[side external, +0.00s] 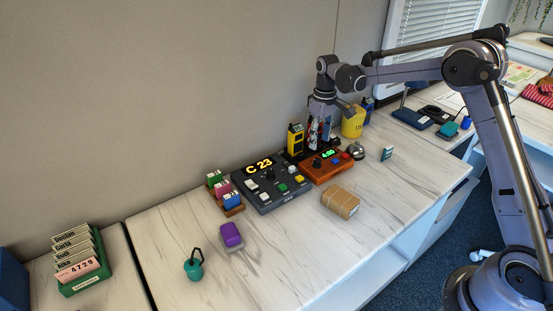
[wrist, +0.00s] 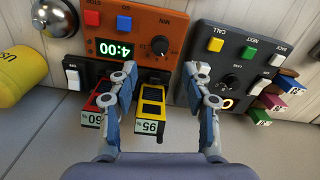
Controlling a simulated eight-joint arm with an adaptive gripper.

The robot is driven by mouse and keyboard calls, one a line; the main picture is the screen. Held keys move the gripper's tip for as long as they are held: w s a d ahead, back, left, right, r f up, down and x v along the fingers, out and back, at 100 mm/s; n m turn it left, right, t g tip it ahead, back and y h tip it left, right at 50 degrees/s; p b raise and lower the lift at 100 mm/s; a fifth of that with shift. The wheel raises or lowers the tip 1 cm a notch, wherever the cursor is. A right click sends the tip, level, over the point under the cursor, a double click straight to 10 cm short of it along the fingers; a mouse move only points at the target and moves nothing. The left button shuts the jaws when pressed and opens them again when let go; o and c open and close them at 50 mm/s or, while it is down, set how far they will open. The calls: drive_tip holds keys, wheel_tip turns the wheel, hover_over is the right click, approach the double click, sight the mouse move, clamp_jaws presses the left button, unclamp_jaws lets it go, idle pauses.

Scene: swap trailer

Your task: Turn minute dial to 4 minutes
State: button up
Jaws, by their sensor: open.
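The orange timer box (wrist: 182,22) carries a black minute dial (wrist: 160,45) under the label MIN, and its green display (wrist: 114,49) reads 4:00. The box also shows in the side view (side external: 318,178), where the dial is small. My gripper (wrist: 160,70) is open, with its blue-grey fingers apart and nothing held between them. In the wrist view the dial appears just beyond the fingertips, between them in width, and I see no contact. In the side view my gripper (side external: 321,142) hangs over the back of the box, near the yellow device.
A dark console (wrist: 243,67) with a knob and coloured buttons stands beside the timer box. A yellow device (wrist: 152,100) and a red device (wrist: 92,112) stand behind it. A bell (side external: 355,151), a yellow container (side external: 353,121) and a brown parcel (side external: 340,201) are nearby.

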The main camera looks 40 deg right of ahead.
drive_tip(key=shift+r, duration=2)
drive_tip(key=s+a+r+m+t, duration=0.1)
drive_tip(key=s+a+r+t, duration=0.4)
drive_tip(key=s+r, duration=0.65)
drive_tip(key=s+a+f+t, duration=0.1)
drive_tip(key=s+a+f, duration=0.1)
drive_tip(key=s, duration=0.5)
drive_tip(key=s+a+f+m+t, duration=0.1)
drive_tip(key=s+a+f, duration=0.1)
drive_tip(key=s, duration=0.6)
drive_tip(key=shift+s+f, duration=0.15)
drive_tip(key=shift+f, duration=0.65)
